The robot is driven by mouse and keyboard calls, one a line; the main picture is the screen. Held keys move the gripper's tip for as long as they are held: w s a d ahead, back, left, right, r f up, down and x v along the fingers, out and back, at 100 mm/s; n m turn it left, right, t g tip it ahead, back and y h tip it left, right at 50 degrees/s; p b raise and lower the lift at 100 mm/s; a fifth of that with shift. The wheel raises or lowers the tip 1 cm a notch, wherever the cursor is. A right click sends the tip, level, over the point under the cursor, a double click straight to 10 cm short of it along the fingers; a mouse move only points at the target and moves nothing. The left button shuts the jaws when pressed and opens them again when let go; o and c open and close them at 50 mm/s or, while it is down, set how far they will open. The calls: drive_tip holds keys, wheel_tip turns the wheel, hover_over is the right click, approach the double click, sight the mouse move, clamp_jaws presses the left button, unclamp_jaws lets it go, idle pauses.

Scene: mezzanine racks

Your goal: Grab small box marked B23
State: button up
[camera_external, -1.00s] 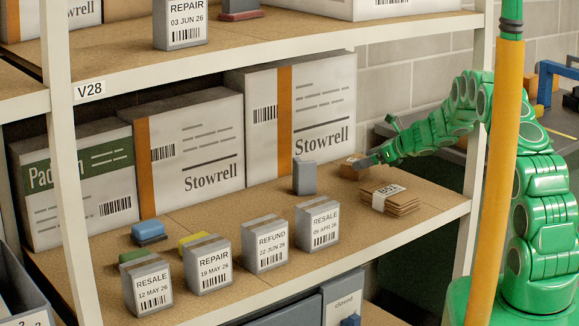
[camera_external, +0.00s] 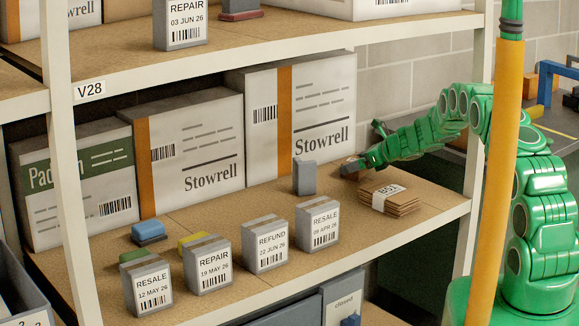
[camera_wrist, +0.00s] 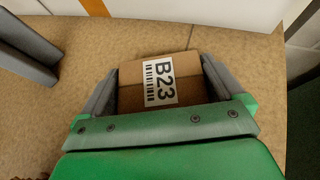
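The small brown box marked B23 (camera_wrist: 190,75) lies on the shelf board, its white label facing up in the wrist view. My gripper (camera_wrist: 160,85) is over it, with one grey finger on each side of the box. The fingers are very close to its sides; firm contact cannot be made out. In the external view my gripper (camera_external: 350,168) is low at the shelf, right of a grey upright block, and hides most of the box.
A grey upright block (camera_external: 304,177) stands just left of my gripper. A stack of flat brown cartons (camera_external: 400,204) lies to the right in front. Large Stowrell boxes (camera_external: 322,110) stand behind. Small labelled boxes (camera_external: 317,223) line the front edge. A rack post (camera_external: 483,100) stands at right.

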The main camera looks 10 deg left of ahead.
drive_tip(key=c, duration=0.6)
drive_tip(key=shift+o, duration=0.2)
drive_tip(key=shift+r, duration=1.6)
drive_tip(key=shift+s+d+r, duration=0.1)
drive_tip(key=shift+s+r, duration=0.1)
drive_tip(key=shift+r, duration=0.1)
drive_tip(key=s+d+r, duration=0.2)
drive_tip(key=s+r, duration=0.2)
drive_tip(key=s, duration=0.2)
drive_tip(key=s+d+r, duration=0.3)
drive_tip(key=s+r, duration=0.2)
drive_tip(key=s, duration=0.1)
drive_tip(key=shift+s+d+r, duration=0.15)
drive_tip(key=shift+d, duration=0.15)
